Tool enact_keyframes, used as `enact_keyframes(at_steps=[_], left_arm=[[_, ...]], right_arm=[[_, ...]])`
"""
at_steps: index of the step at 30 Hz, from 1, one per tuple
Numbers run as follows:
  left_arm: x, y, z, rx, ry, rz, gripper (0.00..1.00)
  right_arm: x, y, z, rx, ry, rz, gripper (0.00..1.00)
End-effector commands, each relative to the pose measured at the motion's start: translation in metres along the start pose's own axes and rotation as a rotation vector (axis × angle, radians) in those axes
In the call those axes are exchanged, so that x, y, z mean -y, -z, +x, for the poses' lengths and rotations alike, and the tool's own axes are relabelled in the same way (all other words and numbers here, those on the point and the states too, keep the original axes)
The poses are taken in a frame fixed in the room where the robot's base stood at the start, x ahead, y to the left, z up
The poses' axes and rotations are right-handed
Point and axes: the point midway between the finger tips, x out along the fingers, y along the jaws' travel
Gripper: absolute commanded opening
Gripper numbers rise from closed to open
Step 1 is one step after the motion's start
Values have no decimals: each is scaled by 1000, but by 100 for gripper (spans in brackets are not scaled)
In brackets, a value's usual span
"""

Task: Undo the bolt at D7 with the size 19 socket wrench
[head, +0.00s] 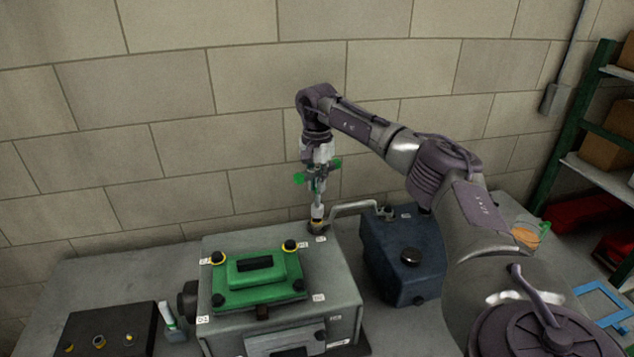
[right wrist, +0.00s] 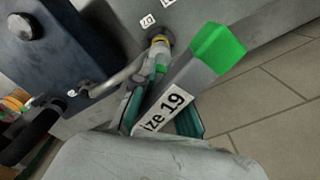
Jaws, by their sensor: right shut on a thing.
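My right gripper (head: 317,178) is shut on the size 19 socket wrench, above the back right corner of the grey engine housing (head: 335,270). The wrench (right wrist: 205,62) has a grey handle with a green end and a "size 19" label in the right wrist view. Its shaft points down, and its yellow-banded lower end (head: 318,212) is at a dark round boss (head: 319,226) beside a small white label (head: 321,239). My left gripper is not in view.
A green cover (head: 232,298) with a black handle and yellow-collared bolts sits on the housing. A dark blue tank (head: 375,262) with a metal pipe (head: 350,207) stands close on the right. A black block (head: 75,325) with fittings lies at left. The brick wall is behind.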

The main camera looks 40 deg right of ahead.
Motion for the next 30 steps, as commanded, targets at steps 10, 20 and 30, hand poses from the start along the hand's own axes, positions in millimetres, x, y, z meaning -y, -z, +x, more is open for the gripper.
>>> enact_keyframes(at_steps=[10,20,30], left_arm=[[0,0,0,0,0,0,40],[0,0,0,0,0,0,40],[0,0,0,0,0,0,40]], right_arm=[[1,0,0,0,1,364,0],[2,0,-1,0,1,709,0],[2,0,-1,-2,1,1065,0]])
